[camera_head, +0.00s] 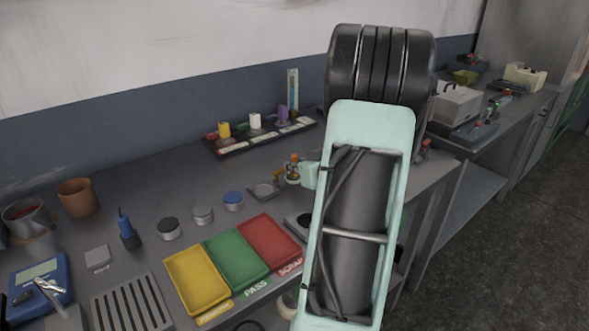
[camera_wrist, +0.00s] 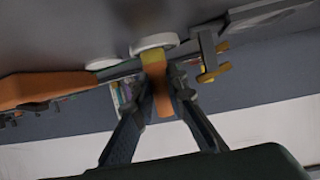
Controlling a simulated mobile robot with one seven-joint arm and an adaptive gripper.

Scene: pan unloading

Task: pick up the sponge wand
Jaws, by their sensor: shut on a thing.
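In the wrist view, my gripper (camera_wrist: 162,85) has its two dark fingers closed in around a thing with a yellow end and a flat orange body, which looks like the sponge wand (camera_wrist: 158,73). The fingers are at its two sides. Its yellow end is close to a white round piece (camera_wrist: 153,43) on the grey surface; I cannot tell whether they touch. In the head view my own arm covers the gripper, and the held thing cannot be made out clearly.
Yellow (camera_head: 197,279), green (camera_head: 236,258) and red (camera_head: 268,241) trays lie left of my arm on the grey bench (camera_head: 130,180). Several round tins and a dark rack (camera_head: 225,148) stand behind. An orange-yellow clamp-like piece (camera_wrist: 211,60) is close beside the fingers.

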